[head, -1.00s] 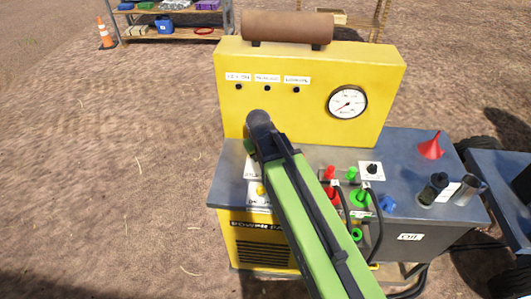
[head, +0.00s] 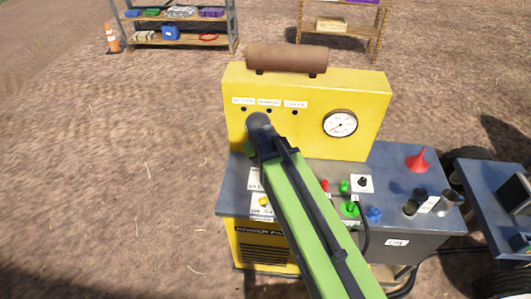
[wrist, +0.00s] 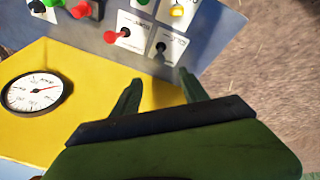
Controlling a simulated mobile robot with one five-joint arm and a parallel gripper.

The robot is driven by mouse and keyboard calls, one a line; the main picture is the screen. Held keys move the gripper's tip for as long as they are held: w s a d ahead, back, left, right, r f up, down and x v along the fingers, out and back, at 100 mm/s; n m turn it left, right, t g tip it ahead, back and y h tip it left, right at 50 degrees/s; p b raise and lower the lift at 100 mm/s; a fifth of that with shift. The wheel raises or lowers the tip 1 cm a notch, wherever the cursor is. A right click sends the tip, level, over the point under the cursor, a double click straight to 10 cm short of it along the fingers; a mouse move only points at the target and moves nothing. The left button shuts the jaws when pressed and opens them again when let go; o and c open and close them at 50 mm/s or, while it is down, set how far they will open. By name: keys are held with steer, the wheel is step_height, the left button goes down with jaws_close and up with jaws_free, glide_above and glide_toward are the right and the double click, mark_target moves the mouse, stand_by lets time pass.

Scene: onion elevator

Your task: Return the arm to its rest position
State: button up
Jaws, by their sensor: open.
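My green arm reaches up over the yellow and grey machine (head: 340,92) in the head view, and its links hide part of the panel and the bench top. My gripper (wrist: 158,88) shows in the wrist view with its two green fingers apart and nothing between them. It is above the machine, with the yellow panel and the grey top beyond the fingers. A red-knobbed switch (wrist: 124,33) on a white label lies past the fingertips.
The round gauge (head: 340,124) is on the yellow panel. A red funnel (head: 418,160) and dark cups stand at the right of the grey top. A dark cart (head: 485,205) is at the right. Shelves (head: 180,30) and a traffic cone (head: 112,38) stand behind. Bare ground lies left.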

steer(key=shift+v, duration=0.75)
steer(key=d+f+m+b, duration=0.2)
steer(key=d+f+b, duration=0.6)
steer(key=f+b, duration=0.1)
steer(key=s+d+f+m+g+b, duration=0.3)
steer(key=s+d+f+g+b, duration=0.1)
steer(key=s+d+f+b, duration=0.1)
steer(key=s+d+f, duration=0.1)
steer(key=s+f, duration=0.1)
steer(key=s, duration=0.1)
steer(key=shift+s+d+f+y+b, duration=0.15)
steer(key=shift+s+f+y+b, duration=0.2)
steer(key=shift+y, duration=0.05)
steer(key=shift+d, duration=0.1)
stand_by(1.5)
